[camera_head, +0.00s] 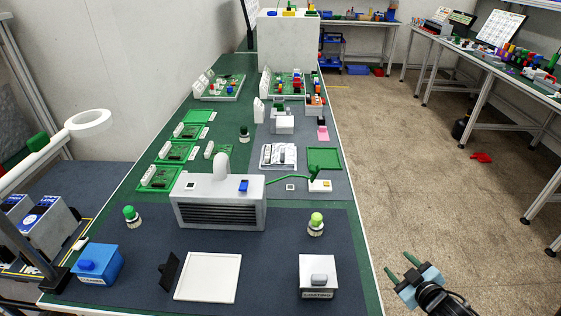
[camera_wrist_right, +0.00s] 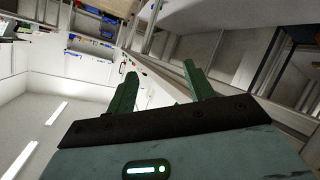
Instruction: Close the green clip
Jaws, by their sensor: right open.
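My right gripper (camera_head: 399,265) is at the lower right, over the floor beside the table's right edge. It is open and empty, well apart from anything on the table. Its two green fingers stand spread apart in the right wrist view (camera_wrist_right: 160,82), with nothing between them. No green clip can be told for sure. A small green part (camera_head: 315,173) stands on a white base on the table, right of the grey vented machine (camera_head: 220,213); it may be the clip, but its shape is too small to read. My left gripper is not in view.
A green-and-grey long table (camera_head: 345,285) holds a white box (camera_head: 318,274), a white plate (camera_head: 208,277), a blue box (camera_head: 97,264) and two green-topped brushes (camera_head: 316,222) (camera_head: 131,215). Green boards (camera_head: 160,178) line the left. The floor on the right is mostly clear.

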